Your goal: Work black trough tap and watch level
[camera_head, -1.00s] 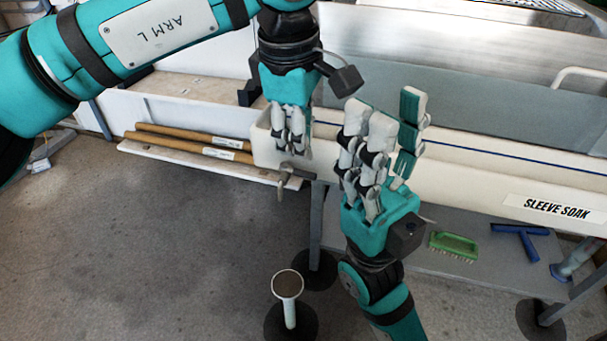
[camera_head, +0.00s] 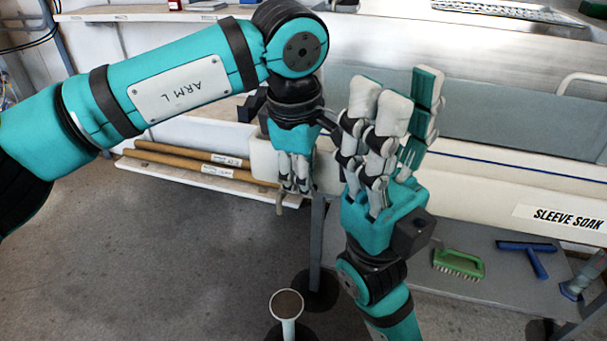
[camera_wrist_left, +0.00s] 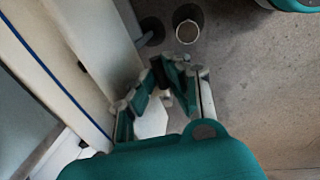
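The white trough (camera_head: 480,195) with a blue line inside and a "SLEEVE SOAK" label runs across the right side; it also shows at left in the left wrist view (camera_wrist_left: 85,60). The tap (camera_head: 279,203) at its left end is mostly hidden by my left gripper (camera_head: 295,188); only a small drooping part shows. In the left wrist view the left gripper's fingers (camera_wrist_left: 160,76) converge with their tips close together; whether they hold the tap is unclear. My right gripper (camera_head: 395,105) is open and empty, fingers upward, before the trough. No water level is readable.
A round-topped white drain (camera_head: 287,303) stands on the floor below the tap. A green brush (camera_head: 458,264) and a blue squeegee (camera_head: 527,257) lie on the lower shelf. Wooden rollers (camera_head: 190,160) lie at left. The floor at lower left is clear.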

